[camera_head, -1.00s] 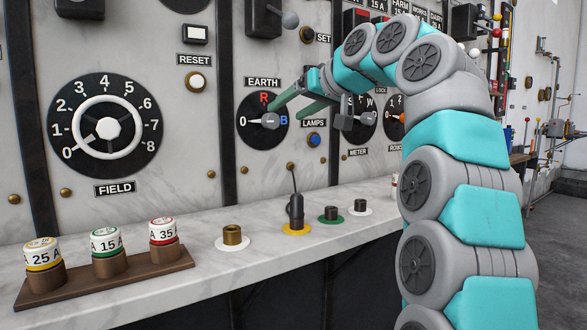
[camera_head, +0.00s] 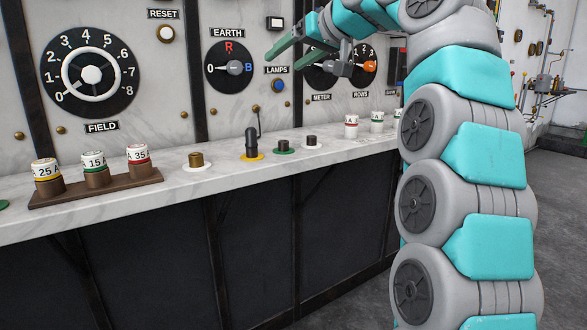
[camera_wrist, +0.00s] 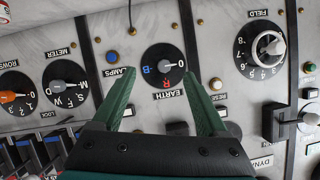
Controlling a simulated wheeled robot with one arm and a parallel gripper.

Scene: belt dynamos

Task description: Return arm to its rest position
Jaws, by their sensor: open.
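My gripper (camera_head: 298,50) shows its two green fingers at the upper middle of the head view, open and empty. It is raised in front of the panel, just right of the earth dial (camera_head: 232,67) and above the bench. In the wrist view the fingers (camera_wrist: 157,78) stand wide apart, with the earth dial (camera_wrist: 163,70) upside down between them in the picture. The earth dial's white pointer is toward 0. I cannot tell the exact gap between fingertips and panel. My teal and grey arm curves up the right side of the head view.
The marble bench (camera_head: 110,208) carries a wooden rack (camera_head: 72,196) of three fuses, a brass socket (camera_head: 196,160) and a black plug (camera_head: 251,143) on a yellow ring. White fuses (camera_head: 351,127) stand farther right. The field dial (camera_head: 91,74) is left; open floor lies right.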

